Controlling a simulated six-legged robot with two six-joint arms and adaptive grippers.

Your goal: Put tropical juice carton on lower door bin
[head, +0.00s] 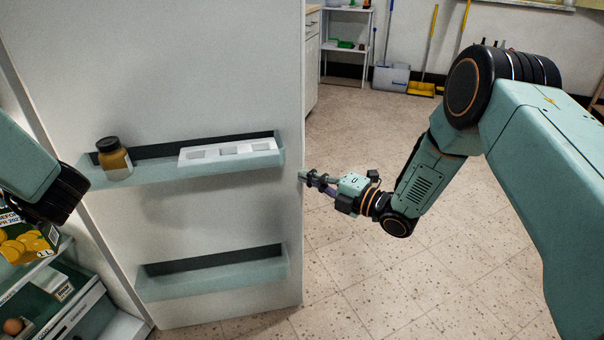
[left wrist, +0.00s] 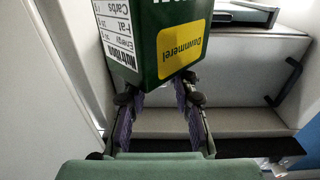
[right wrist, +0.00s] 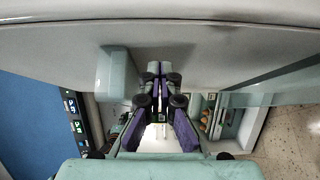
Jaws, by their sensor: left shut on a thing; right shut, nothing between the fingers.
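The tropical juice carton (head: 26,238), with orange fruit printed on it, shows at the left edge of the head view. In the left wrist view the dark green carton (left wrist: 145,35), with a nutrition panel and a yellow label, is between the fingers of my left gripper (left wrist: 157,92), shut on it. The lower door bin (head: 215,278) is empty, low on the open fridge door (head: 200,70). My right gripper (head: 312,178) is shut and empty at the door's free edge; its closed fingers also show in the right wrist view (right wrist: 158,72).
The upper door bin (head: 230,168) holds a brown jar (head: 114,158) and a white egg tray (head: 228,150). Fridge shelves with food, including an egg (head: 13,326), are at lower left. Tiled floor (head: 390,275) lies clear right of the door.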

